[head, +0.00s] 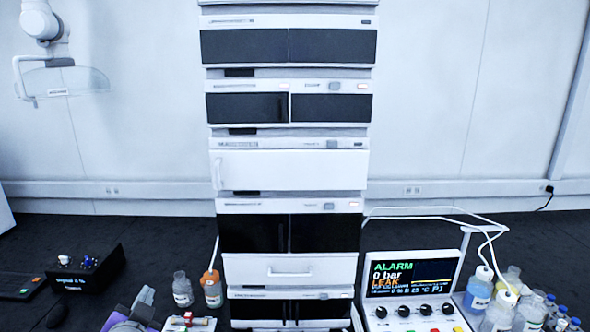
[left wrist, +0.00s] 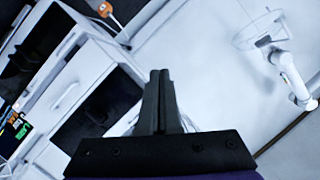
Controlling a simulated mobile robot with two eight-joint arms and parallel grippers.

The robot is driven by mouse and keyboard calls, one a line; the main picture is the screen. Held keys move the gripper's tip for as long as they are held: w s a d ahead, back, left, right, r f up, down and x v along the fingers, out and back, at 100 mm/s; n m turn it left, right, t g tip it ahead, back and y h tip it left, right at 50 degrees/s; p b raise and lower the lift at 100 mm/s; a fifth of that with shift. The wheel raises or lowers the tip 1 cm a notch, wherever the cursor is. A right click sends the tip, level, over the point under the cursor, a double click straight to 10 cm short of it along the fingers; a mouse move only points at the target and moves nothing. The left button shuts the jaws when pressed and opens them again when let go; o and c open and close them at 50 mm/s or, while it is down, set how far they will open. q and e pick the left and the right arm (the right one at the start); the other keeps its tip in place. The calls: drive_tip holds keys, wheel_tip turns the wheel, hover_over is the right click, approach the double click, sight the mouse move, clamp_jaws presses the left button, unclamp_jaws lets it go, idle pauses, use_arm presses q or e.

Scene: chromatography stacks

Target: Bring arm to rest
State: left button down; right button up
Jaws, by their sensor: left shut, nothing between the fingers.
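My left gripper (left wrist: 159,76) shows in the left wrist view with its two dark fingers pressed together and nothing between them. In the head view, a grey and purple part of my left arm (head: 122,318) shows at the bottom edge, left of the chromatography stack (head: 289,170). The fingertips are hard to make out there. In the left wrist view the stack (left wrist: 62,95) appears tilted, to the left of the fingers. My right gripper is in neither view.
A clear bottle (head: 182,290) and an orange-capped bottle (head: 212,290) stand left of the stack. A black box (head: 85,280) sits farther left. An alarm display (head: 412,275) and several bottles stand at right. A wall-mounted arm with a clear shield (head: 62,82) hangs upper left.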

use_arm(q)
drive_tip(key=s+d+f+n+g+h, duration=0.2)
drive_tip(key=s+d+f+g, duration=0.2)
drive_tip(key=s+f, duration=0.5)
drive_tip(key=s+d+f+n+g+h, duration=0.2)
drive_tip(key=s+d+f+g, duration=0.3)
drive_tip(key=s+f, duration=0.5)
wheel_tip(320, 180, down, 5)
drive_tip(key=shift+d+f+n, duration=0.1)
drive_tip(key=shift+d+n, duration=0.2)
drive_tip(key=shift+d, duration=0.95)
drive_tip(key=shift+s, duration=0.1)
